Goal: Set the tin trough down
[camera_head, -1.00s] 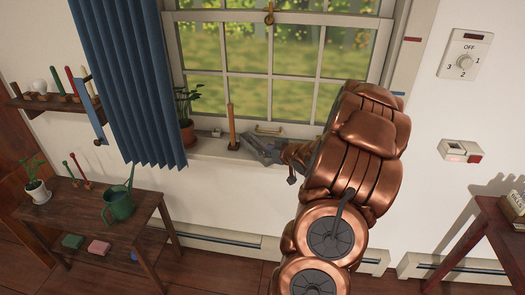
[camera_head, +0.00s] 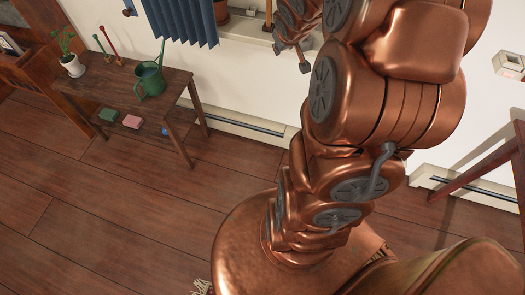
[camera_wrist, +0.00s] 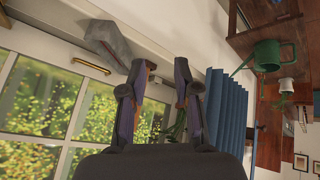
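In the wrist view a grey, tapered, angular piece (camera_wrist: 108,42) lies along the pale window ledge (camera_wrist: 160,45). It may be the tin trough, but I cannot be sure. My gripper (camera_wrist: 162,72) points toward the ledge with its two dark fingers apart. Nothing is clearly held between them. The grey piece is beyond the left finger, apart from it in the picture. In the head view my copper arm rises past the top edge, and my gripper cannot be made out there. No trough shows clearly in that view.
A window with a brass handle (camera_wrist: 90,67) fills the wrist view's left. A blue curtain (camera_head: 182,20) hangs beside it. A wooden table (camera_head: 165,90) bears a green watering can (camera_head: 150,80) and a potted plant (camera_head: 72,65). The wooden floor (camera_head: 110,210) at left is mostly clear.

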